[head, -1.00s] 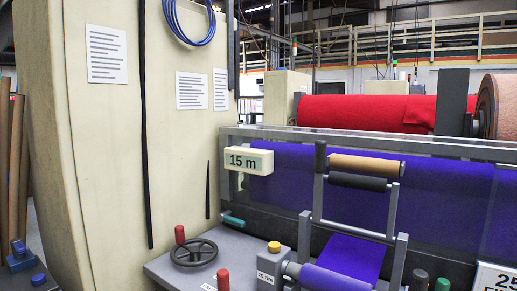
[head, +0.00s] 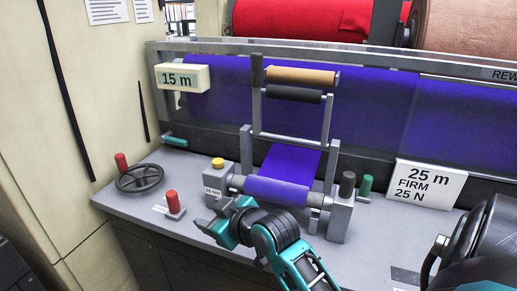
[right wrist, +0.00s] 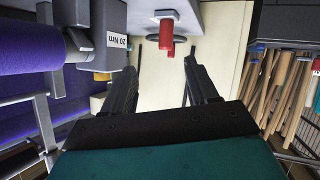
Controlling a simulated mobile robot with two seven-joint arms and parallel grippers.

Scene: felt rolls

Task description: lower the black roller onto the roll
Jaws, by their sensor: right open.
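The black roller (head: 293,95) sits in a grey upright frame just under a tan roller (head: 300,76). It is raised well above the small purple roll (head: 277,191) at the front of the console, with purple cloth running up behind the roll. A dark upright handle (head: 257,75) stands at the frame's left side. My right gripper (head: 207,217) is open over the console, left of and in front of the roll. In the right wrist view, its fingers (right wrist: 162,82) are apart with nothing between them; a red knob (right wrist: 166,34) shows beyond. My left gripper is out of view.
A red-handled lever (head: 172,203) and a handwheel (head: 143,178) stand left on the grey console. A yellow button (head: 217,163) tops the block left of the roll. Black (head: 347,184) and green (head: 366,185) knobs stand right, near a "25 m" sign (head: 428,188).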

